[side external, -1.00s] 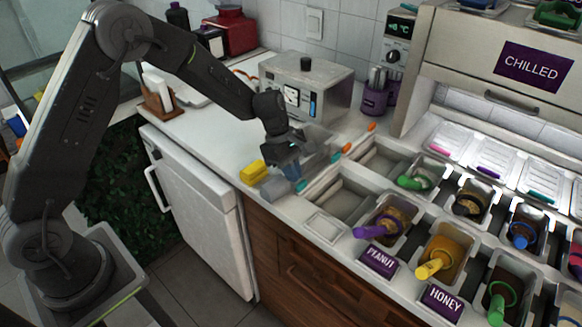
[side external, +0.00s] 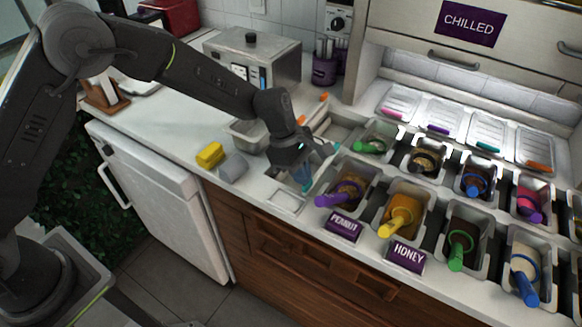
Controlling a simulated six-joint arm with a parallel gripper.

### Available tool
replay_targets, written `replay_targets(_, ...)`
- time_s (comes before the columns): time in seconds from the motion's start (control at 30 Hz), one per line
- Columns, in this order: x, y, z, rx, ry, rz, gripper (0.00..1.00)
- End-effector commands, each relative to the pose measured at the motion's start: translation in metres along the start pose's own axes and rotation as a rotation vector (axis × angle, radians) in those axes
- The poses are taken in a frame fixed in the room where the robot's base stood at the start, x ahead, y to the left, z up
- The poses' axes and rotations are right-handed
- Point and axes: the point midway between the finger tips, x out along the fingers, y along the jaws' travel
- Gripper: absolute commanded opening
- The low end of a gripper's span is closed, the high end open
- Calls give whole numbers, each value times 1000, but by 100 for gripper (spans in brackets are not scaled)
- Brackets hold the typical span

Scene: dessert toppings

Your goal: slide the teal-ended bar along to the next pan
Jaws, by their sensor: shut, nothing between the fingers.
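My gripper (side external: 303,183) points down over the counter, fingers shut and bluish at the tips, with nothing held between them. It is at the teal-ended bar, whose far teal end (side external: 337,145) shows just to the right of the gripper body. The rest of the bar is mostly hidden by the gripper, so I cannot tell whether the fingers touch it. An empty pan (side external: 330,128) lies behind the gripper. The peanut pan (side external: 366,173), with a purple-handled scoop (side external: 335,199), is to the right of the gripper.
A metal pan (side external: 240,133) stands left of the gripper. A yellow block (side external: 210,154) and a grey block (side external: 232,168) lie on the left counter. Orange ends (side external: 324,96) show behind. A steel box (side external: 253,62) stands at the back; several scoop-filled pans crowd the right.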

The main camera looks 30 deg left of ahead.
Motion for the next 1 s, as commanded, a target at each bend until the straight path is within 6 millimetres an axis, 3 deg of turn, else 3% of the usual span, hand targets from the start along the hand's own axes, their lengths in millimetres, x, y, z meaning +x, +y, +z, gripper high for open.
replay_targets(0.23,0,-1,-1,0,1,-4,0)
replay_targets(0.37,-9,0,-1,0,1,-1,0)
replay_targets(0.7,-72,1,0,-1,-1,2,0)
replay_targets(0.87,-92,0,0,0,0,2,0)
replay_targets(1.0,-99,0,2,43,8,-4,12)
